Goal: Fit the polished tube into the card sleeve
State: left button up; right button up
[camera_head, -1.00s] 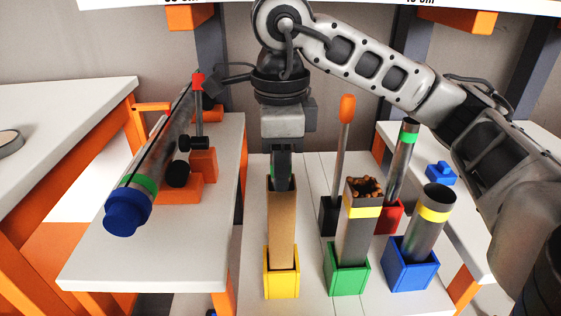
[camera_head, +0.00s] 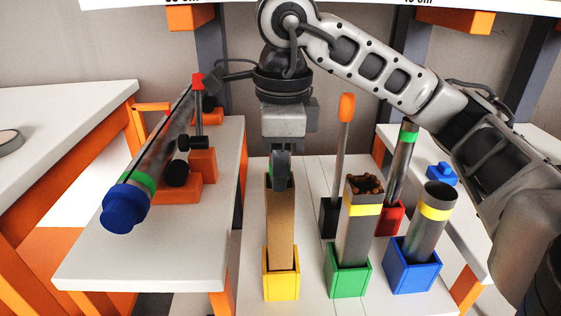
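The card sleeve (camera_head: 281,232) is a brown square-looking tube standing upright in a yellow holder. My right gripper (camera_head: 281,172) points straight down at its mouth, with one finger facing the camera. A thin green strip of the polished tube (camera_head: 290,177) shows beside that finger, just above the sleeve's mouth. The rest of the tube is hidden by the finger and the sleeve. The gripper appears shut on it; how deep the tube sits cannot be told. My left gripper is not in view.
A blue-capped tube (camera_head: 126,207) lies on orange supports (camera_head: 181,188) on the left shelf. Green (camera_head: 348,272), blue (camera_head: 411,267) and red (camera_head: 389,218) holders with upright tubes stand close to the right. An orange-topped rod (camera_head: 346,108) rises behind them.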

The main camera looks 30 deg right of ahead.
jog(key=shift+o, duration=1.3)
jog(key=shift+s+a+f+g, duration=0.1)
jog(key=shift+f+g, duration=0.05)
jog(key=shift+f, duration=0.4)
jog(key=shift+s+f+g, duration=0.1)
jog(key=shift+f+g, duration=0.05)
jog(key=shift+f, duration=0.4)
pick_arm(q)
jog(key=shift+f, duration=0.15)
pick_arm(e)
jog(key=shift+r, duration=0.4)
jog(key=shift+o, duration=0.7)
notch_tip(320, 180, up, 10)
jog(key=p, duration=0.4)
jog(key=shift+p, duration=0.35)
pick_arm(q)
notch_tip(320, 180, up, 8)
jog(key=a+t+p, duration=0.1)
jog(key=p, duration=0.1)
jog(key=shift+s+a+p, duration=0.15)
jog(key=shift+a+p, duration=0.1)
jog(key=shift+p, duration=0.15)
pick_arm(e)
notch_tip(320, 180, up, 7)
jog(key=shift+s+r, duration=0.15)
jog(key=shift+s, duration=0.05)
